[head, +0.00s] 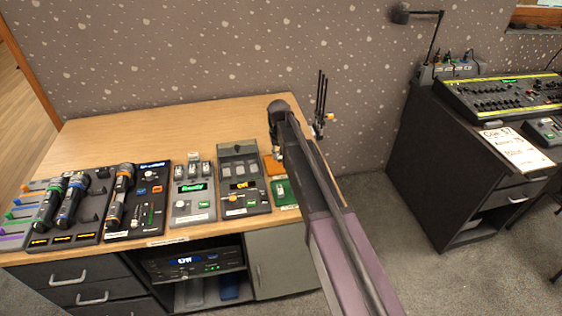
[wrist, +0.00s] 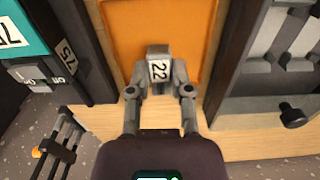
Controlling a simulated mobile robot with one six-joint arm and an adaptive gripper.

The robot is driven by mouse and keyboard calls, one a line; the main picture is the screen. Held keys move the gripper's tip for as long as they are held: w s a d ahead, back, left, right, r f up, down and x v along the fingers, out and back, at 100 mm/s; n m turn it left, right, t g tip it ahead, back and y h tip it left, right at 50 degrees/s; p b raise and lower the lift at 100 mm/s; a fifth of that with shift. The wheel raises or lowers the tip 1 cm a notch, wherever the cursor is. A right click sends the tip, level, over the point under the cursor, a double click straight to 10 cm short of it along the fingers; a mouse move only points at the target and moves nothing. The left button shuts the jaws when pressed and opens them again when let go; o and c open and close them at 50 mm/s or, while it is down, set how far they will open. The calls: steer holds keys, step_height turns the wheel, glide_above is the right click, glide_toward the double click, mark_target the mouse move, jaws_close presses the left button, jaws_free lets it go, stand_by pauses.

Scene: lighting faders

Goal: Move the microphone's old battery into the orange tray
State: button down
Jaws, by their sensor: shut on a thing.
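A small grey block with a white "22" label (wrist: 159,70), which looks like the battery, is between the fingers of my gripper (wrist: 159,92) in the wrist view. My gripper is shut on it. The orange tray (wrist: 122,22) lies just beyond and behind the block, whose top overlaps the tray's near part; I cannot tell whether it touches. In the head view the orange tray (head: 271,168) is partly hidden by my arm. A dark microphone with orange bands (head: 122,190) lies in a dock on the desk. Two more microphones (head: 70,198) lie to its left.
A green tray (head: 285,192) sits in front of the orange one. Grey units with displays (head: 193,196) (head: 240,180) stand left of the trays. In the wrist view, dark walls (wrist: 230,50) flank the orange tray. The back of the desk (head: 150,120) is clear.

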steer(key=shift+f+b, duration=0.95)
steer(key=shift+f, duration=0.3)
steer(key=shift+f, duration=0.15)
steer(key=c, duration=0.5)
jaws_free()
steer(key=shift+c, duration=0.2)
step_height(320, 180, up, 12)
steer(key=p, duration=1.2)
steer(key=shift+r, duration=0.2)
